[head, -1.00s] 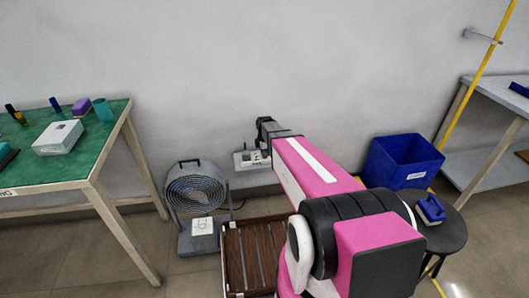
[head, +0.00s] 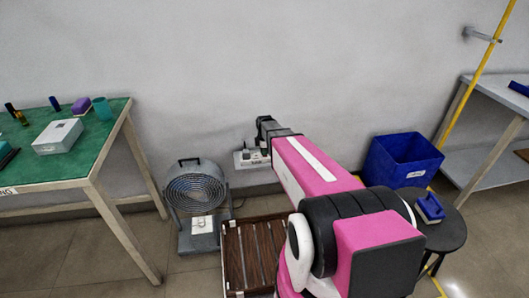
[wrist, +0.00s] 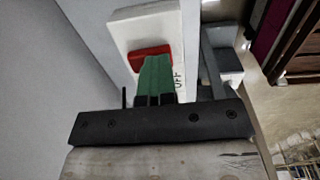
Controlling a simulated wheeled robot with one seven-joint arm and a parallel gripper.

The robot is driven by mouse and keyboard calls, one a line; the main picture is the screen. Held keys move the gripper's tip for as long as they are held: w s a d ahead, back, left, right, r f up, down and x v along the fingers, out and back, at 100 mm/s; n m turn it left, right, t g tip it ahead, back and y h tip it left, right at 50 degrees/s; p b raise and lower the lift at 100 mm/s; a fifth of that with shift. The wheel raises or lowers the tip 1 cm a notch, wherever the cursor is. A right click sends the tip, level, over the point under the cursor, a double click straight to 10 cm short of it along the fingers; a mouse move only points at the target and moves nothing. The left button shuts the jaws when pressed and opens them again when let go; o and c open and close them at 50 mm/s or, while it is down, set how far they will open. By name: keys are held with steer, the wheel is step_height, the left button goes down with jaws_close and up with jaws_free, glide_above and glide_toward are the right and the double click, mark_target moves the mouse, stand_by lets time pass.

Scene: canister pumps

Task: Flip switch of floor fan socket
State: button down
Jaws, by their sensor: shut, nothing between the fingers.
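The white socket box (head: 243,160) is on the wall right of the grey floor fan (head: 196,194), partly hidden by my arm's end. In the wrist view, its white plate (wrist: 143,24) carries a red rocker switch (wrist: 147,53) with the letters "OFF" partly showing beside it. My gripper (wrist: 155,62) has its green fingers shut together with nothing between them. Their tips overlap the lower right edge of the red switch in the picture; whether they touch it I cannot tell. In the head view the fingertips are hidden.
A brown slatted crate (head: 253,255) stands on the floor below my arm. A green-topped table (head: 95,150) is at the left. A blue bin (head: 403,160) and a dark round stool (head: 448,235) are at the right. Bare wall lies above the socket.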

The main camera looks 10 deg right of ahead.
steer(key=shift+w+f, duration=0.5)
steer(key=shift+w, duration=0.4)
steer(key=shift+r, duration=0.3)
step_height(320, 180, up, 11)
steer(key=s, duration=0.2)
steer(key=s+m, duration=1.8)
steer(key=s, duration=0.4)
steer(key=shift+g, duration=0.3)
